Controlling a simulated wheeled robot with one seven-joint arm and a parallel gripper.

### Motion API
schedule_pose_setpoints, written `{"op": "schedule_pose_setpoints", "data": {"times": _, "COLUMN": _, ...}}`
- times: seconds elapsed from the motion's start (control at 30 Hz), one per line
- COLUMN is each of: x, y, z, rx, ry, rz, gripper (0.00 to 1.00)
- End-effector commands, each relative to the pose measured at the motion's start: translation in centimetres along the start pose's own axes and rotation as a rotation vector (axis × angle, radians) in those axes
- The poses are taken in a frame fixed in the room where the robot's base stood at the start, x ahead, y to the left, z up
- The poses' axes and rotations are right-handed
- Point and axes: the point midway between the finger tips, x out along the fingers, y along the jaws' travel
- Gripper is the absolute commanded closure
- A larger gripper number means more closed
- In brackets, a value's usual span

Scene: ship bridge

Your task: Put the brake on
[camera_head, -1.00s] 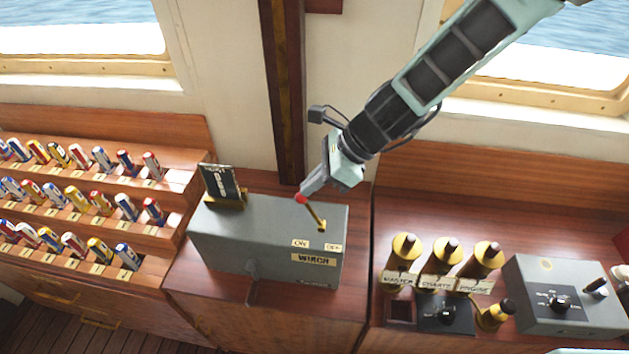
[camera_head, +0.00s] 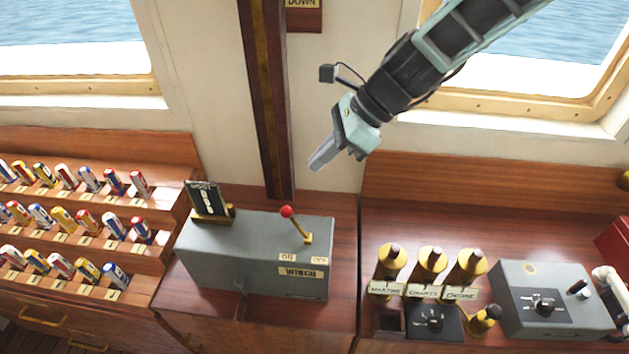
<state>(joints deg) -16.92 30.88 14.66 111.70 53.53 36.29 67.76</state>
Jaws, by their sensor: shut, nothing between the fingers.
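No thing in view is clearly labelled as a brake. My gripper (camera_head: 318,163) is shut and empty. It is in the air above and behind the box, up and right of the red ball, apart from it.
A small dark card on a brass stand (camera_head: 205,200) is at the box's left end. Racks of coloured cylinders (camera_head: 66,217) are left. Brass handles (camera_head: 430,262) and a grey knob box (camera_head: 552,300) stand right. A dark post (camera_head: 267,110) rises behind.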

Motion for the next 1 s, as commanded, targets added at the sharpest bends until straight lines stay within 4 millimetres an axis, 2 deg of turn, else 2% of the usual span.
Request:
{"op": "schedule_pose_setpoints", "data": {"times": 0.23, "x": -2.0, "y": -0.1, "z": 1.1, "rx": -0.001, "ry": -0.001, "rz": 0.0, "gripper": 1.0}}
{"op": "schedule_pose_setpoints", "data": {"times": 0.57, "x": -2.2, "y": -0.1, "z": 1.2, "rx": 0.001, "ry": 0.0, "rz": 0.002, "gripper": 1.0}}
{"op": "schedule_pose_setpoints", "data": {"times": 0.67, "x": -2.0, "y": 0.6, "z": 0.9, "rx": -0.042, "ry": 0.011, "rz": 0.008, "gripper": 1.0}}
{"op": "schedule_pose_setpoints", "data": {"times": 0.77, "x": -1.5, "y": 3.1, "z": -0.1, "rx": -0.221, "ry": 0.056, "rz": 0.036, "gripper": 1.0}}
{"op": "schedule_pose_setpoints", "data": {"times": 0.87, "x": -0.9, "y": 7.7, "z": -2.2, "rx": -0.552, "ry": 0.136, "rz": 0.098, "gripper": 1.0}}
{"op": "schedule_pose_setpoints", "data": {"times": 1.0, "x": -0.5, "y": 14.8, "z": -6.9, "rx": -1.119, "ry": 0.256, "rz": 0.247, "gripper": 1.0}}
